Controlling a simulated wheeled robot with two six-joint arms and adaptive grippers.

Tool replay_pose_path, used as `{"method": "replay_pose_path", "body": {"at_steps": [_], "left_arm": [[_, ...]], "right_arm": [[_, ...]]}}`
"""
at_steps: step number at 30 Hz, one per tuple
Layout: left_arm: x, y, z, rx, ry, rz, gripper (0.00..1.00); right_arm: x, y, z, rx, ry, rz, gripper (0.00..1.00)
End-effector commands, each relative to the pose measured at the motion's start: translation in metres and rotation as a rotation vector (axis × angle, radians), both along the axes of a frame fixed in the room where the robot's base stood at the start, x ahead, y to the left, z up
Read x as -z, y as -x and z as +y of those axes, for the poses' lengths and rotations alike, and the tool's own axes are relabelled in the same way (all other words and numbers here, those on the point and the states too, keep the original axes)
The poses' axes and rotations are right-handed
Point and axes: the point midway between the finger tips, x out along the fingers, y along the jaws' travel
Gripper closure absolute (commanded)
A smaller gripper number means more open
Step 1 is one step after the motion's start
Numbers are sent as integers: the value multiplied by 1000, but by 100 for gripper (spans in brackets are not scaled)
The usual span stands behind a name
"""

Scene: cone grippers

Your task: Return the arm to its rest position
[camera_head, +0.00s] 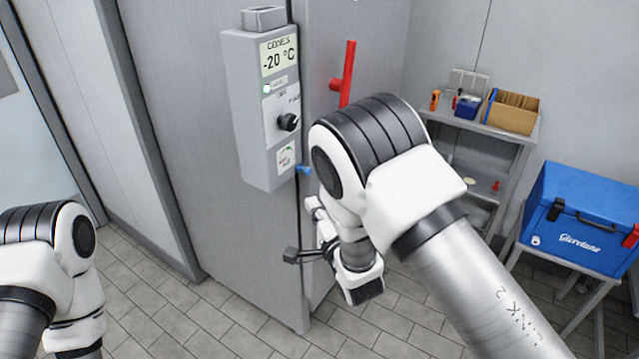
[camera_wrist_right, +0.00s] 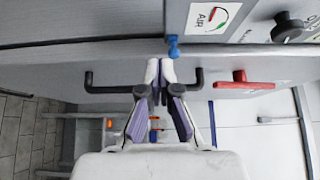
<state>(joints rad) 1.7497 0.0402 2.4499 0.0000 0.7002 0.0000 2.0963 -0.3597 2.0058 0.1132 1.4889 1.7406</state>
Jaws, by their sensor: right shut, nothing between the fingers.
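My right arm (camera_head: 365,150) reaches in from the lower right in the head view, bent at the elbow in front of a tall grey panel (camera_head: 200,130). My right gripper (camera_wrist_right: 158,72) is shut with nothing between its fingers in the right wrist view. Its tips are near a blue knob (camera_wrist_right: 173,47), with a black bent bar (camera_wrist_right: 105,89) to either side. In the head view the gripper (camera_head: 316,208) is partly hidden by my forearm. My left arm (camera_head: 50,250) is at the lower left; its gripper is out of view.
A control box (camera_head: 245,110) reading -20 °C is on the panel, close to my arm. A red handle (camera_head: 343,75) stands beside it. A shelf (camera_head: 500,130) and a blue cooler (camera_head: 580,205) are at the right. Tiled floor (camera_head: 215,320) lies below.

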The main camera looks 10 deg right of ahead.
Motion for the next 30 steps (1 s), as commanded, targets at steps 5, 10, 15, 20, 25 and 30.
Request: {"method": "replay_pose_path", "body": {"at_steps": [5,10,15,20,25,30], "left_arm": [[0,0,0,1,0,0,7],[0,0,0,0,0,0,7],[-1,0,0,0,0,0,7],[-1,0,0,0,0,0,7],[0,0,0,0,0,0,7],[0,0,0,0,0,0,7]], "right_arm": [[15,4,-4,10,-6,28,100],[97,39,-62,122,-35,231,100],[203,137,-119,151,234,629,100],[266,265,-146,-114,645,1020,100],[273,370,-144,-714,1060,1175,100],[273,391,-142,-1016,1243,1099,100]]}}
